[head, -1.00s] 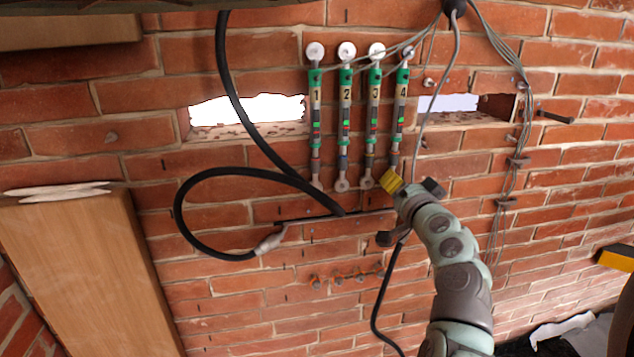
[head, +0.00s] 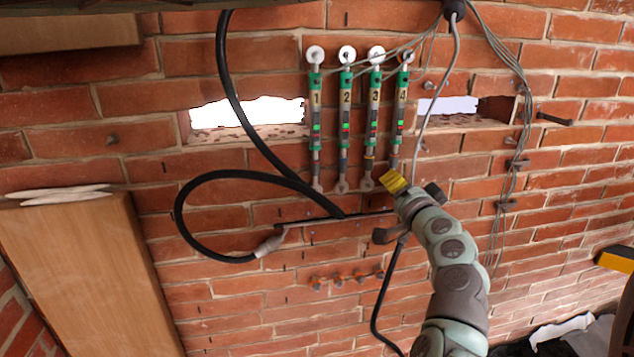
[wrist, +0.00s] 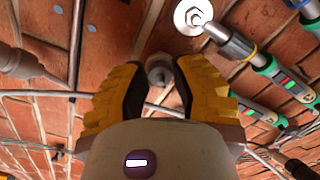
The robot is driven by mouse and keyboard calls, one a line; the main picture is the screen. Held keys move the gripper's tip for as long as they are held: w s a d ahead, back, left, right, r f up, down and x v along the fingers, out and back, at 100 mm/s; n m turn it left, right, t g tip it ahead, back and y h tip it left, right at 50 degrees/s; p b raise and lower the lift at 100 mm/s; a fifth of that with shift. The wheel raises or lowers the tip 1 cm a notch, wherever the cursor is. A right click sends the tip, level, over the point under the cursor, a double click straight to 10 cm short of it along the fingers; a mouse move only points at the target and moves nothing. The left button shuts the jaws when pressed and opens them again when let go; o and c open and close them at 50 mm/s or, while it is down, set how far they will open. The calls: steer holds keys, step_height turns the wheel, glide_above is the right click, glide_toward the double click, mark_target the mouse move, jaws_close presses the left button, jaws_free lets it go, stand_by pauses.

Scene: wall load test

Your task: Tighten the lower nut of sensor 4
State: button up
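Sensors 1, 2, 3 and sensor 4 (head: 402,100) hang side by side on the brick wall as slim green-and-grey rods. Sensor 4 is the rightmost, and its lower end is hidden behind my gripper (head: 394,181) in the head view. In the wrist view my gripper (wrist: 160,85) has its two yellow, dark-padded fingers apart. A grey bolt or nut (wrist: 160,69) shows between them, with a visible gap to the pads. I cannot tell for certain which sensor it belongs to. A white round washer with a nut (wrist: 191,16) lies just beyond, at a sensor rod's end.
A thick black cable (head: 180,215) loops left of the sensors. Thin grey cables (head: 522,120) hang at right. Bolts (head: 345,277) stick out of the wall below. A wooden panel (head: 80,270) stands at left. Two bright openings pierce the wall.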

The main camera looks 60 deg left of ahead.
steer(key=shift+o, duration=1.1)
steer(key=v, duration=1.2)
